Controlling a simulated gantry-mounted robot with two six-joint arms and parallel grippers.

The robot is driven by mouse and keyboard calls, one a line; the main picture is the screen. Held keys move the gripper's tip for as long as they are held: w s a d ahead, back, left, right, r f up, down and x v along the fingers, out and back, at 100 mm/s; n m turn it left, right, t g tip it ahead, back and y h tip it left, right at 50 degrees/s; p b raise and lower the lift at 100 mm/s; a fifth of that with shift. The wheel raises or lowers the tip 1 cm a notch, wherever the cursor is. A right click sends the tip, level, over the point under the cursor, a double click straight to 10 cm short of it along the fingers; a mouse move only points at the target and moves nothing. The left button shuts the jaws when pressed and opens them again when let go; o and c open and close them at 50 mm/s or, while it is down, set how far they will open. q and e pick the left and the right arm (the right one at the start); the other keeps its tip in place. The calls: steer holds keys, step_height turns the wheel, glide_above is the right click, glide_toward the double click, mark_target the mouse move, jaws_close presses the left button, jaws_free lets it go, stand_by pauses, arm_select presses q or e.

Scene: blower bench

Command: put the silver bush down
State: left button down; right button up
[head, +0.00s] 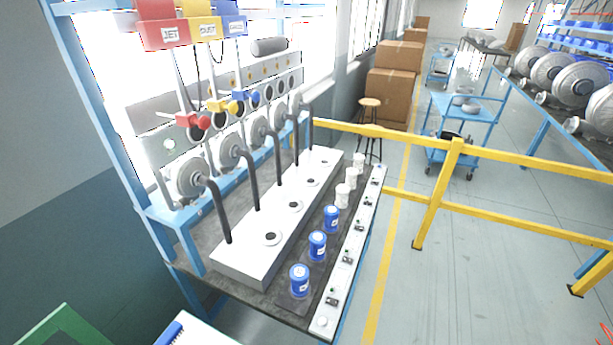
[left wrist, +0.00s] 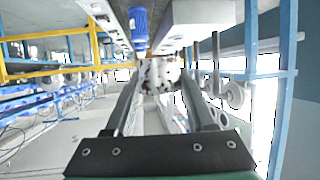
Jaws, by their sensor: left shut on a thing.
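In the left wrist view my left gripper (left wrist: 157,84) reaches up from the bottom with two dark fingers. It is shut on a speckled silver-grey round piece, the silver bush (left wrist: 158,72), held between the fingertips. What lies directly beneath the bush cannot be told. Neither gripper shows in the head view, and my right gripper is in neither view. The head view shows a long white block (head: 262,238) with round dark holes along its top, on the dark bench top (head: 224,232). No silver bush can be made out there.
Blue jars (head: 317,245) and white cups (head: 342,195) stand in a row beside the block. A narrow white strip with small switches (head: 346,258) runs along the bench's right edge. Dark hoses (head: 215,208) hang over the block's left side. A yellow railing (head: 437,195) stands to the right.

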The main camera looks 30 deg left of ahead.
arm_select(q)
steer(key=w+d+r+m+h, duration=0.3)
steer(key=w+d+r, duration=0.2)
steer(key=d+r, duration=0.25)
steer(key=s+r+p, duration=0.3)
steer(key=r+p, duration=0.6)
steer(key=p, duration=0.9)
steer(key=shift+d+p, duration=0.3)
steer(key=shift+d, duration=0.05)
steer(key=shift+f, duration=0.1)
